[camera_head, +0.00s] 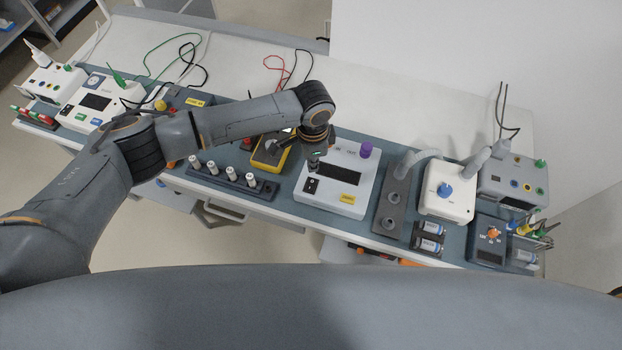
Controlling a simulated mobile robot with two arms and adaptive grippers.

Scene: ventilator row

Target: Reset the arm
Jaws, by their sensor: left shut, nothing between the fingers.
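My left arm reaches in from the left and bends down at the wrist over the bench. My left gripper (314,160) is small and dark, points down and is shut with nothing in it. In the picture it overlaps the back left part of a white device (357,200) with a dark display and a purple knob (366,150). I cannot tell whether the fingertips touch the device. A yellow meter (268,158) is just left of the gripper, partly hidden by my arm. My right gripper is out of view.
A rack of small vials (232,182) sits at the bench front. Right of the white device are a grey plate with ports (393,205), a white unit with a blue knob (446,192) and a grey box (513,178). Loose cables lie behind. The white back surface (400,110) is mostly clear.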

